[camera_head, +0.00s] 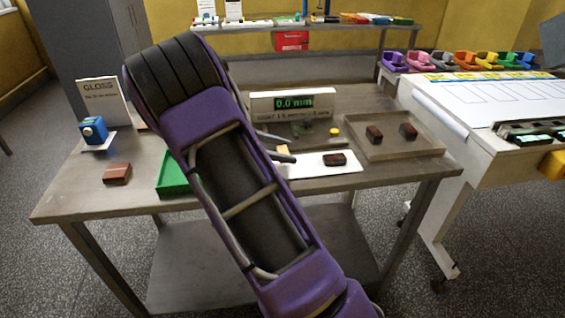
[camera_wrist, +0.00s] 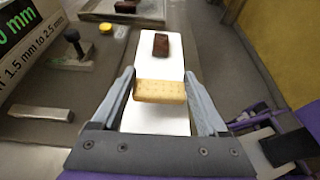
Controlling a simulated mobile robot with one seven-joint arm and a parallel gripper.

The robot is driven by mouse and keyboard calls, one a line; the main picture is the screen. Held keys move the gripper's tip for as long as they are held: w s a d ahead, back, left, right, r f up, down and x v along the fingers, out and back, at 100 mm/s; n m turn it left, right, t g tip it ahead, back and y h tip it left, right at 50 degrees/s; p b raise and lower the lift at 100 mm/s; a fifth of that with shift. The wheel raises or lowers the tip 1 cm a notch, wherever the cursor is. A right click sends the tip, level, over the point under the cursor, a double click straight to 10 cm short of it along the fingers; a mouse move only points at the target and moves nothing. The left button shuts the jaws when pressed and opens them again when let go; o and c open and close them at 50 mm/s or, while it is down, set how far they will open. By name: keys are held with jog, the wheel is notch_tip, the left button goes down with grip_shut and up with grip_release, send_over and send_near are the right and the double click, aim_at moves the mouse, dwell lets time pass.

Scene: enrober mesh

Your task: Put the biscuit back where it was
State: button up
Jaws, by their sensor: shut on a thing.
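A plain golden biscuit (camera_wrist: 160,91) is held between the two grey fingers of my gripper (camera_wrist: 160,97) in the wrist view. The fingers press on its short ends, and it is above a white strip (camera_wrist: 157,120). In the head view the biscuit (camera_head: 284,150) is a small pale patch by my gripper (camera_head: 279,148), mostly hidden by my arm. A dark brown coated block (camera_wrist: 161,45) lies on the far part of the white strip. The strip (camera_head: 310,168) also shows in the head view, with the coated block (camera_head: 335,159) on it.
A shallow tray (camera_head: 385,152) with two dark blocks stands right of the strip. A 0.0 mm display (camera_head: 292,104) stands behind. My arm partly hides a green tray (camera_head: 173,178). Left are another brown block (camera_head: 117,174), a blue device (camera_head: 93,131) and a GLOSS sign (camera_head: 103,101).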

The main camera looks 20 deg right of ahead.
aim_at(283, 167)
jog(key=shift+f, duration=1.65)
jog(key=shift+f, duration=0.15)
jog(key=o, duration=0.9)
jog(key=shift+a+r, duration=0.2)
jog(key=shift+r, duration=0.1)
jog(key=p+v, duration=0.1)
jog(key=v, duration=1)
jog(key=shift+w+a+r, duration=0.1)
jog(key=shift+a, duration=0.2)
